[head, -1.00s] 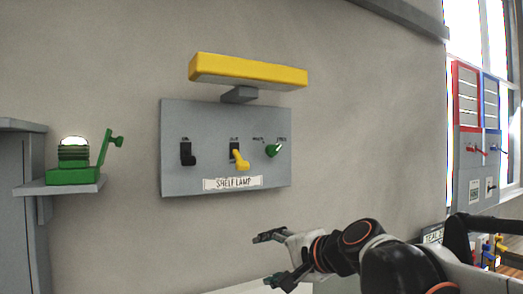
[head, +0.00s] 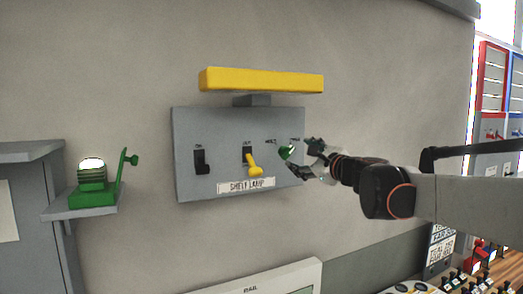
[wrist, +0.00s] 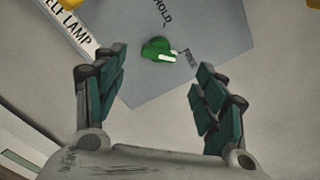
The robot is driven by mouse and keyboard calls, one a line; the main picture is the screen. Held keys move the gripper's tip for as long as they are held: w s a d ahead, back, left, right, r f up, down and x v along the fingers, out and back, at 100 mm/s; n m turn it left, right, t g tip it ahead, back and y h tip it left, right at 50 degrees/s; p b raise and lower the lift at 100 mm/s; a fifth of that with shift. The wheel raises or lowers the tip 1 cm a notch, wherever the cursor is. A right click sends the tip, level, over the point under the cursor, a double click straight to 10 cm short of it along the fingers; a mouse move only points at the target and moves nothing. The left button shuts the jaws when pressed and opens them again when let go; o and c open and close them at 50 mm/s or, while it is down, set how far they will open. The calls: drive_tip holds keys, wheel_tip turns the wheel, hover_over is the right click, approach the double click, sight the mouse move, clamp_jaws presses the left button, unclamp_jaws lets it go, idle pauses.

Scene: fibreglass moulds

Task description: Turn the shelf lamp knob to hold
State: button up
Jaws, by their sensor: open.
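The green knob (head: 285,153) is on the right side of the grey shelf lamp panel (head: 222,122). In the wrist view the knob (wrist: 154,48) has a white mark on the side towards the FREE label (wrist: 190,60); the HOLD label (wrist: 162,12) is at the top. My gripper (head: 303,157) is open in front of the panel's right edge, close to the knob. In the wrist view the knob shows ahead, between the open fingers (wrist: 160,66), with a gap to each; no contact is visible. A finger partly covers the panel's edge in the head view.
A black switch (head: 201,162) and a yellow lever (head: 253,167) are left of the knob on the panel. A yellow lamp bar (head: 262,81) juts out above. A green device (head: 92,188) stands on a small shelf at left. The wall between is clear.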

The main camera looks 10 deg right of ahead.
sight(288, 152)
drive_tip(key=p+x, duration=0.1)
drive_tip(key=x, duration=0.8)
drive_tip(key=shift+w+a+p, duration=0.15)
drive_tip(key=shift+p, duration=0.15)
drive_tip(key=c, duration=1.1)
